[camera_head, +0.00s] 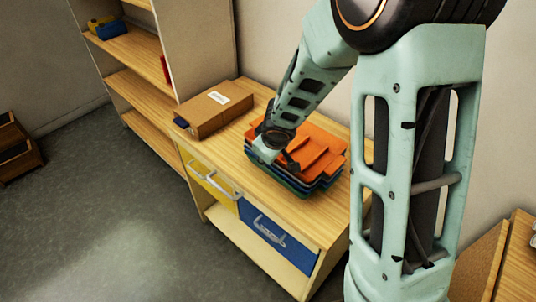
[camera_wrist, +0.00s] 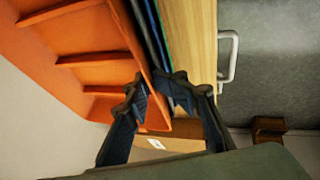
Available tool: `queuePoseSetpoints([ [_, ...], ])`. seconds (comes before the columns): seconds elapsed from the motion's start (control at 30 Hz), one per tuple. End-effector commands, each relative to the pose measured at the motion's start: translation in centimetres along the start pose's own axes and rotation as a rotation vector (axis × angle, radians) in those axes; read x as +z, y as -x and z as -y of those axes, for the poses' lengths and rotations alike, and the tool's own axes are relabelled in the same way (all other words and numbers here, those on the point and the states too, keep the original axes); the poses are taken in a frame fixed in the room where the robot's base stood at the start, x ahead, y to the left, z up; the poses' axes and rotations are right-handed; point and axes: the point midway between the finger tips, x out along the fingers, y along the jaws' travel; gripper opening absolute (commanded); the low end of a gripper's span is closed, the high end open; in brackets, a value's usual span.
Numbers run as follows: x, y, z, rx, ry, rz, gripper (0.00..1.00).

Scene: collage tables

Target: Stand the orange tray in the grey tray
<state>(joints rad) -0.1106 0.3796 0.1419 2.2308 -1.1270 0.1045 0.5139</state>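The orange tray (camera_head: 312,150), with stepped ridges inside, is on top of a stack of trays on the wooden cabinet. In the wrist view the orange tray (camera_wrist: 75,60) fills the left side. My gripper (camera_head: 275,150) is at its near-left edge. Dark blue and green tray edges (camera_head: 300,188) show just below. I cannot make out a grey tray.
A cardboard box (camera_head: 213,108) with a white label lies on the cabinet top (camera_head: 232,140), left of the stack. The cabinet has yellow (camera_head: 208,180) and blue (camera_head: 275,237) drawers. A shelf unit (camera_head: 150,85) stands behind left. Open floor (camera_head: 100,220) lies at left.

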Motion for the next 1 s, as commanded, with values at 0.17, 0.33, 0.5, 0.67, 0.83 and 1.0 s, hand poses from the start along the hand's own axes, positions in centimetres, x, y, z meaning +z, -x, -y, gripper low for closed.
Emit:
queuePoseSetpoints([
  [0.17, 0.2, 0.0, -0.1, 0.002, -0.002, 0.003, 0.22],
  [0.33, 0.1, 0.0, -0.1, 0.002, -0.002, 0.002, 0.22],
  [0.5, -0.3, 0.7, -0.4, 0.002, -0.001, 0.000, 0.22],
  [0.67, -0.7, 3.5, -0.7, 0.005, -0.004, -0.004, 0.22],
  [0.83, -0.7, 7.6, -0.7, 0.004, -0.004, -0.004, 0.22],
  [1.0, -0.5, 9.4, -0.6, 0.005, -0.007, -0.005, 0.22],
])
